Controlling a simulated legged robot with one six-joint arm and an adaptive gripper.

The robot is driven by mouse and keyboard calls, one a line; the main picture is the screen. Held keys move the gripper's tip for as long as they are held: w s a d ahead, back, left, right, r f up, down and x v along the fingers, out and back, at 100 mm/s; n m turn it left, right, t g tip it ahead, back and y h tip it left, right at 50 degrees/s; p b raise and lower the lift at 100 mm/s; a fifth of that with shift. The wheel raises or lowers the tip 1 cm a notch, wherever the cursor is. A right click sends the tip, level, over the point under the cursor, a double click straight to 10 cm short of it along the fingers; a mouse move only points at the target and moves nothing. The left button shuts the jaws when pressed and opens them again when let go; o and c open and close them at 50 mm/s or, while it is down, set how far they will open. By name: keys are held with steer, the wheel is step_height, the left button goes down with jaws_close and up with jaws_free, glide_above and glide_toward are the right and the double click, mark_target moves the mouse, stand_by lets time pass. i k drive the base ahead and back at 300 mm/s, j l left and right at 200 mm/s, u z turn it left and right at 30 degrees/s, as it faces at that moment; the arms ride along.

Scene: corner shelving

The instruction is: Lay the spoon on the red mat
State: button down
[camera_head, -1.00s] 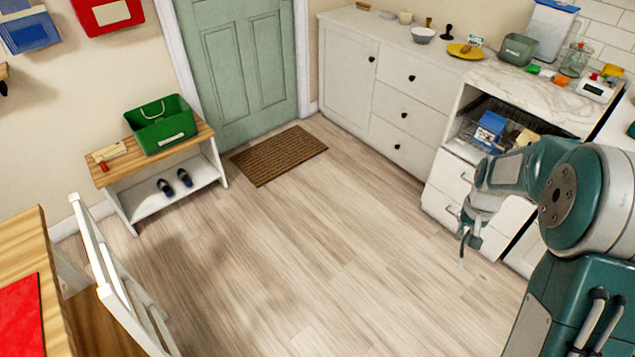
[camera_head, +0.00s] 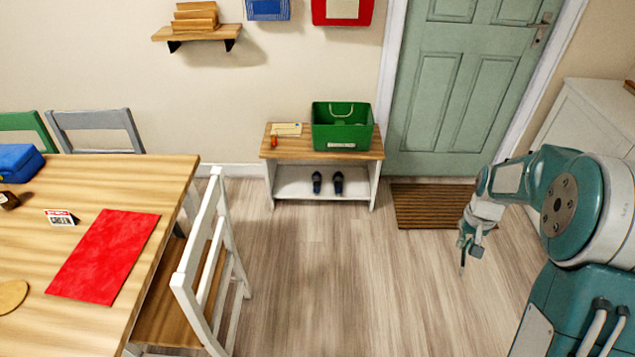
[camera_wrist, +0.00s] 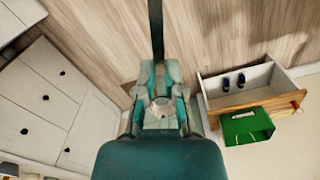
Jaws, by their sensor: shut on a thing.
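The red mat (camera_head: 105,255) lies flat on the wooden table at the left of the head view, with a bare top. My gripper (camera_head: 466,246) is over the floor at the right, well away from the table and mat. It is shut on the spoon, which shows as a thin dark strip (camera_head: 462,263) hanging below the fingers. In the wrist view, the spoon (camera_wrist: 156,28) extends as a dark bar beyond my gripper (camera_wrist: 160,75). Its bowl cannot be made out.
A white chair (camera_head: 205,270) stands at the table's right edge. The table (camera_head: 165,185) also holds a small sign (camera_head: 61,217), a blue case (camera_head: 18,163) and a round board (camera_head: 10,296). A bench (camera_head: 325,180) with a green box (camera_head: 342,130) is by the wall. Floor between is clear.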

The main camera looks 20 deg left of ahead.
mark_target(121, 225)
steer(key=i+j+u, duration=0.1)
steer(key=i+u, duration=0.15)
steer(key=u, duration=0.2)
steer(key=i+u, duration=0.3)
steer(key=u, duration=0.15)
steer(key=i+l+u, duration=0.1)
steer(key=i+u, duration=0.15)
steer(key=u, duration=0.25)
steer(key=i+u, duration=0.15)
steer(key=u, duration=0.35)
steer(key=i+l+u, duration=0.1)
steer(key=u, duration=0.4)
steer(key=i+u, duration=0.2)
steer(key=u, duration=0.15)
steer(key=i+j+u, duration=0.1)
steer(key=i+u, duration=0.4)
steer(key=i, duration=0.2)
